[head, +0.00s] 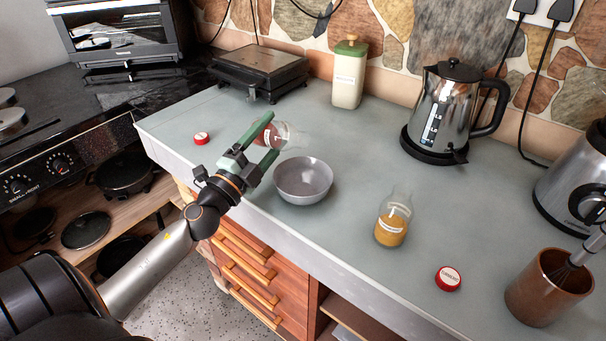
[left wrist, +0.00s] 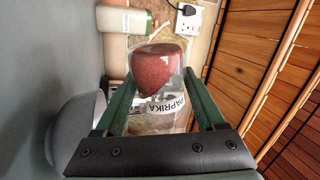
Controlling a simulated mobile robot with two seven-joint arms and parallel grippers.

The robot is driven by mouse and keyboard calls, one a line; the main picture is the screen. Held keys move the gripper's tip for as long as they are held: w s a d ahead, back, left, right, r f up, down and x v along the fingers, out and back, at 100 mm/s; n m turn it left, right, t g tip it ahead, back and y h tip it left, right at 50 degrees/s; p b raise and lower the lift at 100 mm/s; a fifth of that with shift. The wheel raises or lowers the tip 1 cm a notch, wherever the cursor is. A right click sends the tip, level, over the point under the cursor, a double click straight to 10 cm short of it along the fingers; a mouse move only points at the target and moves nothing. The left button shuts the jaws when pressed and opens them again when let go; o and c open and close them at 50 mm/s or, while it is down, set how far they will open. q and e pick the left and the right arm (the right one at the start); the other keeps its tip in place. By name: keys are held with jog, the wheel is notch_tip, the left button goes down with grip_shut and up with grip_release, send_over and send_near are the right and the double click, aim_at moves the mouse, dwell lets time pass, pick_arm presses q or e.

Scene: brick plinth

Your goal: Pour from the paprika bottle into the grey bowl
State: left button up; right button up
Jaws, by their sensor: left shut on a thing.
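The paprika bottle (head: 283,135) is clear glass with dark red powder and a white label. My left gripper (head: 262,141) is shut on it and holds it above the counter, tipped nearly onto its side. Its neck points right in the head view, and the powder lies at the base end. The left wrist view shows the bottle (left wrist: 157,75) between the green fingers, its label reading PAPRIKA. The grey bowl (head: 303,181) stands on the counter just right of and in front of the gripper; its visible inside looks empty. It partly shows in the left wrist view (left wrist: 72,128). My right gripper is not in view.
A red lid (head: 201,138) lies at the left. An open turmeric-coloured bottle (head: 392,222) and another red lid (head: 449,278) are to the right. A kettle (head: 447,110), white canister (head: 349,75) and grill (head: 262,70) stand behind. A copper pot (head: 540,290) is front right.

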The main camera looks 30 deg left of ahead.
pick_arm(q)
jog(key=shift+f+m+h+b, duration=0.15)
jog(key=shift+m+h+b, duration=0.45)
jog(key=shift+m, duration=0.9)
dwell(1.8)
jog(key=shift+d+f+m+h+b, duration=0.15)
jog(key=shift+m+h+b, duration=0.2)
jog(key=shift+m, duration=0.7)
jog(key=shift+d+f+m+h+b, duration=0.2)
jog(key=shift+m+h, duration=0.15)
jog(key=shift+m, duration=0.7)
dwell(2.6)
